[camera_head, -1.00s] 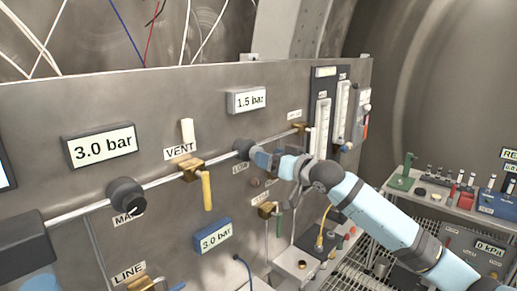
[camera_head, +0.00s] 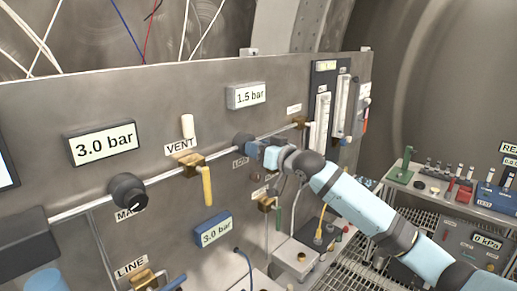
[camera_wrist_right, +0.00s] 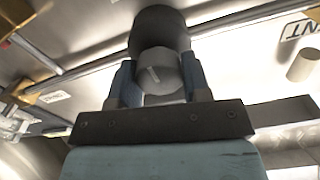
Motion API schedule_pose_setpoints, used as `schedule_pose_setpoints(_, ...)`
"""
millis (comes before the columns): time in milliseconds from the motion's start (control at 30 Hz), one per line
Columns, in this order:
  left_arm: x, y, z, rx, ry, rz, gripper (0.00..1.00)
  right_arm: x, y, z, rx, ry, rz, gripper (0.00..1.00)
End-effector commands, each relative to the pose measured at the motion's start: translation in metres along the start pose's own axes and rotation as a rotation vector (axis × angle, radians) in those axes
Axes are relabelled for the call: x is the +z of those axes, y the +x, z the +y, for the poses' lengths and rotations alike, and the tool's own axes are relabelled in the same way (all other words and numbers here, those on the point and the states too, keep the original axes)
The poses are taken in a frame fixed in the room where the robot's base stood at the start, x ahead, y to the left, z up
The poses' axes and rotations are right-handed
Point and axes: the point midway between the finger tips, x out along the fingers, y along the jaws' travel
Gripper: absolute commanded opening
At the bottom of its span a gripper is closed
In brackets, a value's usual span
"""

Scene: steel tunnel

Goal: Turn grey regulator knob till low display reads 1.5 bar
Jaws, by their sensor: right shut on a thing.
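The grey regulator knob (camera_head: 243,142) sits on the pipe along the steel panel, partly hidden behind my right gripper (camera_head: 255,150). In the right wrist view the knob (camera_wrist_right: 160,72) has a grey faceted front with a pale line mark and a darker body behind. The fingers of my right gripper (camera_wrist_right: 160,86) lie on either side of it, shut on it. The low display (camera_head: 247,95), above the knob, reads 1.5 bar. My left gripper is not in view.
A dark knob (camera_head: 127,191) sits further left under a 3.0 bar display (camera_head: 102,144). The VENT valve's yellow lever (camera_head: 207,186) hangs between the knobs. A blue 3.0 bar display (camera_head: 213,230) is lower down. A bench with fittings (camera_head: 440,195) stands at right.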

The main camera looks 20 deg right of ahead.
Motion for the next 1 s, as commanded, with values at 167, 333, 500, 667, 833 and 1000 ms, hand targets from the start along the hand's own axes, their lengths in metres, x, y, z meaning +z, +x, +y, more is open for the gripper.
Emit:
schedule_pose_setpoints(167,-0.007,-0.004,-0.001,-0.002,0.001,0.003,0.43,-0.001,0.000,0.000,0.000,-0.043,0.000,0.20)
schedule_pose_setpoints(333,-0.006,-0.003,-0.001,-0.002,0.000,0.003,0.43,0.000,0.000,0.000,0.000,-0.042,0.001,0.20)
schedule_pose_setpoints(500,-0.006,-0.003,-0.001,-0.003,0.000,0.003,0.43,0.000,0.000,0.000,0.000,-0.041,0.001,0.69)
schedule_pose_setpoints(667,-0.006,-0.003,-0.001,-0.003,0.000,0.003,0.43,0.000,0.000,0.000,0.000,-0.041,0.000,0.69)
schedule_pose_setpoints(833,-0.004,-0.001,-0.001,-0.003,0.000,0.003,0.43,0.001,-0.007,0.000,0.000,-0.042,0.001,0.69)
schedule_pose_setpoints(1000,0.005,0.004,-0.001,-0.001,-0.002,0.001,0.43,0.004,-0.035,0.001,0.000,-0.042,0.000,0.69)
